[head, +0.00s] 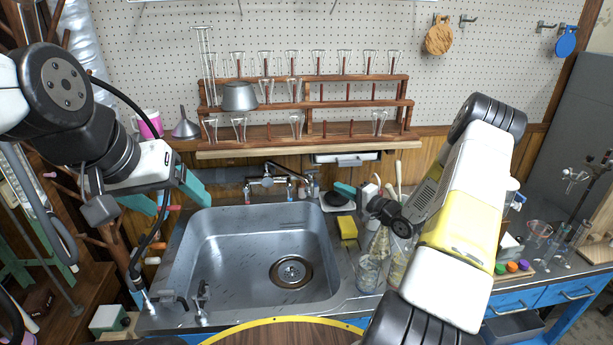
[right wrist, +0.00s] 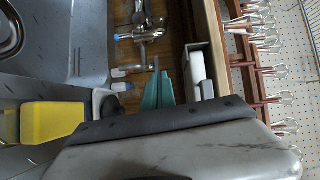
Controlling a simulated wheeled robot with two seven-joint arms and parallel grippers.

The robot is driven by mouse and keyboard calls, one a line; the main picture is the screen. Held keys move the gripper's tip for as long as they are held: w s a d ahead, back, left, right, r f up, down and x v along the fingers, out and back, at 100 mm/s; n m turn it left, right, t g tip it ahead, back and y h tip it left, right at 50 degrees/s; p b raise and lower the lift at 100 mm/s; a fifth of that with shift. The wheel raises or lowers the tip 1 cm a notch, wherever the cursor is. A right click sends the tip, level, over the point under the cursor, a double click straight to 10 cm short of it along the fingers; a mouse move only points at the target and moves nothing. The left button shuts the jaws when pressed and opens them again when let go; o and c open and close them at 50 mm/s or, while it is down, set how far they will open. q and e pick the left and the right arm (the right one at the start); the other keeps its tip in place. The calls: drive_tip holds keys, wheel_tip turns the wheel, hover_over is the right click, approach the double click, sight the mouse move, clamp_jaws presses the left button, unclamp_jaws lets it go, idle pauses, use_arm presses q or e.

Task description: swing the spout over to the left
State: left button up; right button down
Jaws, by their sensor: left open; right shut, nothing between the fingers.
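The chrome faucet (head: 267,181) with its spout is at the back edge of the steel sink (head: 190,270), left of centre in the head view. It also shows at the top of the right wrist view (right wrist: 143,33), with a blue-marked part on it. The spout's exact direction is hard to make out. My left gripper (head: 180,205) is open and empty, at the sink's left back corner, left of the faucet and apart from it. My right gripper (head: 344,188) is shut and empty, right of the faucet; its teal fingers (right wrist: 165,92) are together and apart from the faucet.
A yellow sponge (head: 348,228) lies on the sink's right rim, near glassware (head: 369,272). A wooden rack (head: 330,130) of glasses hangs above the faucet. A pink and white mug (head: 149,124) and a funnel (head: 184,125) stand at the left. The sink bowl is empty.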

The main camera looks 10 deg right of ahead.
drive_tip(key=w+a+m, duration=0.1)
drive_tip(key=w+a, duration=0.4)
drive_tip(key=a, duration=0.2)
drive_tip(key=shift+a+f+y, duration=0.2)
drive_tip(key=shift+a+y, duration=0.1)
idle(0.3)
drive_tip(key=shift+w+a, duration=0.1)
